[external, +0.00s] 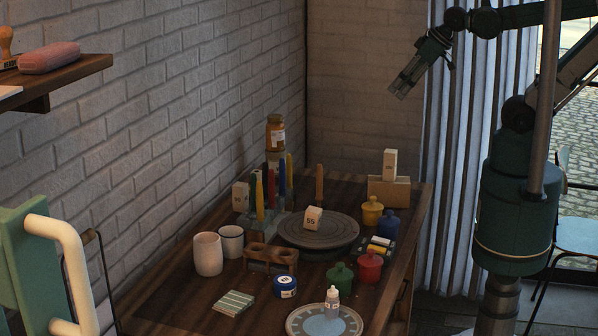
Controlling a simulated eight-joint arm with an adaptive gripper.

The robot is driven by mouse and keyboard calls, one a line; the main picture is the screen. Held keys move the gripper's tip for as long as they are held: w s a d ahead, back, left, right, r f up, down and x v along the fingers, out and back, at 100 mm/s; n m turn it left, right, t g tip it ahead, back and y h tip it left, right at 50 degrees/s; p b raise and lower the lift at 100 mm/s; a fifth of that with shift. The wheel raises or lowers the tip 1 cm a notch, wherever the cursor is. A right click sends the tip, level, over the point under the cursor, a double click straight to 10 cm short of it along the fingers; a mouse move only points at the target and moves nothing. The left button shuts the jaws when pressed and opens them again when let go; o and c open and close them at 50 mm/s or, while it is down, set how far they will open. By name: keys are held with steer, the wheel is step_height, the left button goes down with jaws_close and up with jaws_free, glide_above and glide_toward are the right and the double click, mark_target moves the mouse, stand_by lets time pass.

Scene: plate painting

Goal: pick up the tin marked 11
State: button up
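My gripper (401,92) hangs high at the upper right, well above and apart from the table, pointing down and to the left. Its fingers are too small to tell open from shut; no held object shows. No marking clearly reads 11. A round blue tin (285,290) with a white label sits near the table's front middle; its mark is too small to read. A pale box (313,219), its mark looking like 55, sits on the grey turntable (293,232). Another pale box (240,196) stands at the left, and one (390,163) stands on a wooden block (388,191).
Lidded yellow (372,212), blue (389,225), red (369,267) and green (340,278) pots stand at the right. Two white cups (208,255) (231,241), a wooden holder (270,259), upright coloured sticks (260,200) and a plate with a small bottle (333,302) crowd the table.

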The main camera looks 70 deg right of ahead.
stand_by(0.4)
steer(key=o, duration=0.5)
